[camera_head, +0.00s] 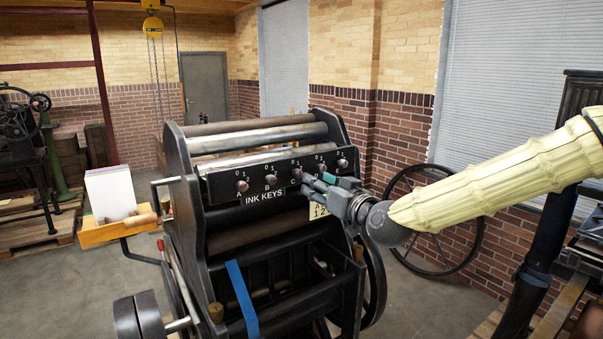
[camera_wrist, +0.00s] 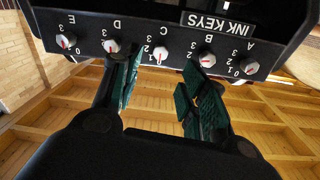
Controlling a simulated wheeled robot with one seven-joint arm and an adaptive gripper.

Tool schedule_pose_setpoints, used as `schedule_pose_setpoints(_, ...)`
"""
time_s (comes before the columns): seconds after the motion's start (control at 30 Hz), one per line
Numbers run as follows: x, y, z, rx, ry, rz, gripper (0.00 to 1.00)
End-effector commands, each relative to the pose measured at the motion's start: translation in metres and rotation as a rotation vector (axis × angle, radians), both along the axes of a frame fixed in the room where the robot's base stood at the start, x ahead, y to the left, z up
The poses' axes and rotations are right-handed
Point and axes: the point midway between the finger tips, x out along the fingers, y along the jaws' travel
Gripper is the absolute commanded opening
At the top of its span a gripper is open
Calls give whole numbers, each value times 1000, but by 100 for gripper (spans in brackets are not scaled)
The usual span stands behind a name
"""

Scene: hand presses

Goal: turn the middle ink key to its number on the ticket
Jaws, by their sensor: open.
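The middle ink key C (camera_wrist: 160,54) is a pale knob with a red pointer mark on the black ink key panel (camera_head: 220,188). The wrist view shows the panel upside down, and the key's mark runs roughly up and down there. My gripper (camera_head: 310,183) is open in front of the panel. In the wrist view its green-padded fingers (camera_wrist: 161,78) stand either side of key C, apart from it as far as I can tell. A cream card (camera_head: 318,211) with printed numbers, perhaps the ticket, hangs below the panel, partly hidden by my gripper.
Key B (camera_wrist: 207,59) and key D (camera_wrist: 111,46) flank the middle key closely, with key A (camera_wrist: 249,66) and key E (camera_wrist: 65,41) at the ends. A wooden tray (camera_head: 110,232) with paper juts out left of the press. A large wheel (camera_head: 432,272) stands behind right.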

Motion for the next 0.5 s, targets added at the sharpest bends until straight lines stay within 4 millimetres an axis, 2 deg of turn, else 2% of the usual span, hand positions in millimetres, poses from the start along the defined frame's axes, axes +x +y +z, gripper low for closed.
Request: schedule_pose_setpoints(0.5, 57, 36, 2, 0, 1, 0, 43)
